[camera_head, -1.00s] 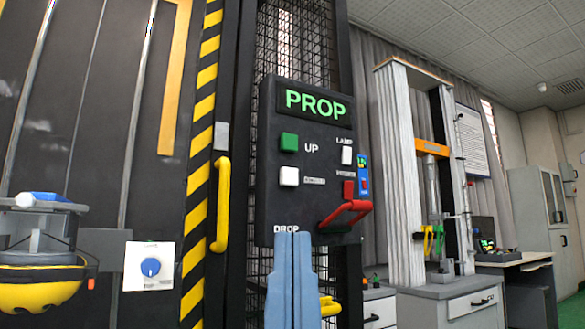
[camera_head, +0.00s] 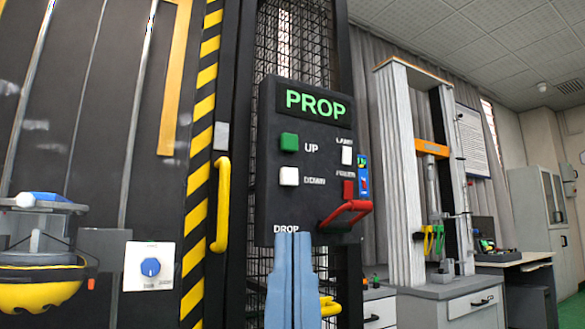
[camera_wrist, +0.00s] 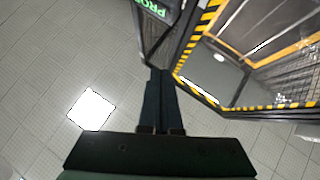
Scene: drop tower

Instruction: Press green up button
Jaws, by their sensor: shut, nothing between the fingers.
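The green up button (camera_head: 289,142) sits at the upper left of the black control panel (camera_head: 268,205), left of the word UP and below the green PROP display (camera_head: 315,103). My gripper (camera_head: 293,238) points upward in front of the panel's lower edge, below the green button and apart from it in the picture. Its two fingers are together with nothing between them. It also shows in the wrist view (camera_wrist: 160,76). The lower part of the panel is hidden behind my fingers. The green button is not visible in the wrist view.
A white down button (camera_head: 289,176) is right below the green one. A red lever (camera_head: 345,212) sticks out at the panel's lower right. A yellow handle (camera_head: 222,203) stands left of the panel, beside a black-yellow striped post (camera_head: 202,140). A blue knob (camera_head: 150,267) is farther left.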

